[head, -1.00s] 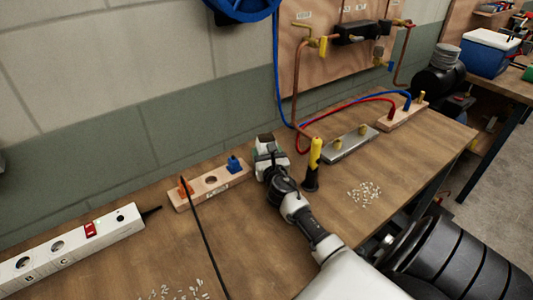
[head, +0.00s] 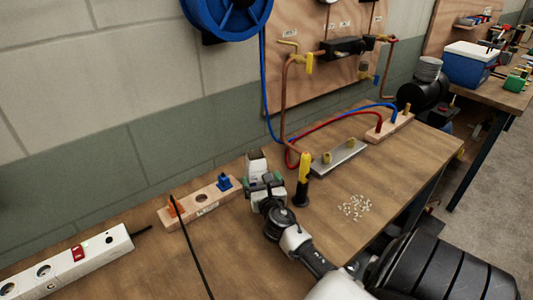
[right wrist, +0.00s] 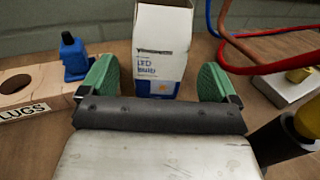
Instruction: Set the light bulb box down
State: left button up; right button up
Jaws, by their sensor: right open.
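The light bulb box (head: 257,163) is a small white carton near the wall at the back of the wooden bench. In the right wrist view the box (right wrist: 162,45) shows white, with "LED" lettering and a blue lower part. It looks upright on the bench. My right gripper (head: 264,183) is open in front of it. In the right wrist view its green finger pads (right wrist: 158,80) stand either side of the box's lower part, with a gap on each side. My left gripper is not in view.
A wooden plugs block (head: 201,201) with a blue plug is left of the box. A yellow and black upright tool (head: 303,180) stands close to the right. A metal plate (head: 339,158) and scattered small pale pieces (head: 355,207) lie further right. A white power strip (head: 68,262) is at left.

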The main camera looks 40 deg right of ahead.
jog(key=v, duration=0.6)
jog(key=shift+s+a, duration=0.1)
jog(key=shift+s, duration=0.1)
